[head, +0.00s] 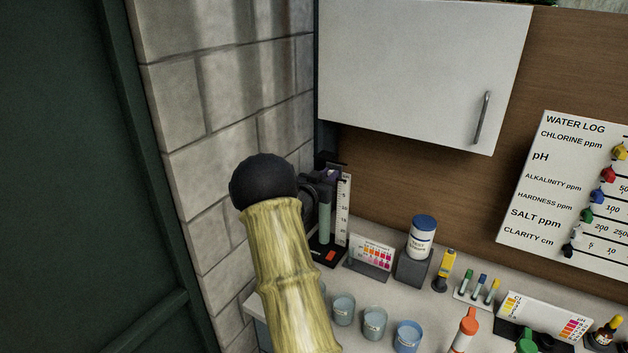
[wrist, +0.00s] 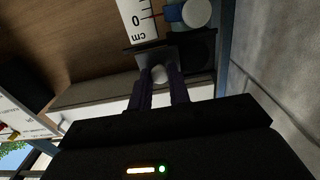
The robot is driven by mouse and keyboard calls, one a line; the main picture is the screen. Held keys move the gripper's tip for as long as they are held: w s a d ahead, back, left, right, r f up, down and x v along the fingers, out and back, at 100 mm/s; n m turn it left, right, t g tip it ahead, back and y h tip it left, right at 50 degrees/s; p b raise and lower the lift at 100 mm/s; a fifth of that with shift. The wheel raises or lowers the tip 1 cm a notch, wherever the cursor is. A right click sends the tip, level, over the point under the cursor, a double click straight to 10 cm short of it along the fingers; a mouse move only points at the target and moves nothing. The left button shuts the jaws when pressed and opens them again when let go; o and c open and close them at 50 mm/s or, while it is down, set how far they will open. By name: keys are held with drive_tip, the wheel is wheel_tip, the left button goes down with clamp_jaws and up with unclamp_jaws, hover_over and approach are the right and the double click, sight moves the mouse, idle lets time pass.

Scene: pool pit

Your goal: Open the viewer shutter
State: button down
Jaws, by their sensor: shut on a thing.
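The viewer stands in the corner by the block wall, with a black base (head: 322,252), a greenish tube (head: 324,218) and a white upright scale (head: 343,212). My gripper (head: 325,178) is at its upper part, partly hidden behind my arm in the head view. In the wrist view the two dark fingers of my gripper (wrist: 162,78) are shut on a small pale knob (wrist: 158,73). The knob is in front of a dark plate (wrist: 203,50), which looks like the shutter. The scale (wrist: 138,18) shows behind. How far the shutter is open cannot be told.
A white wall cabinet (head: 420,70) hangs above the counter. A colour chart stand (head: 370,255), a blue-lidded jar (head: 422,238) and several cups (head: 374,322) stand near the viewer. The block wall (head: 215,100) is close on the left.

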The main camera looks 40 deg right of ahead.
drive_tip(key=shift+s+d, duration=0.15)
drive_tip(key=shift+s, duration=0.35)
drive_tip(key=c, duration=1.3)
unclamp_jaws()
drive_tip(key=b+v, duration=0.5)
drive_tip(key=v, duration=1.2)
drive_tip(key=shift+a+b, duration=0.25)
drive_tip(key=shift+b, duration=0.05)
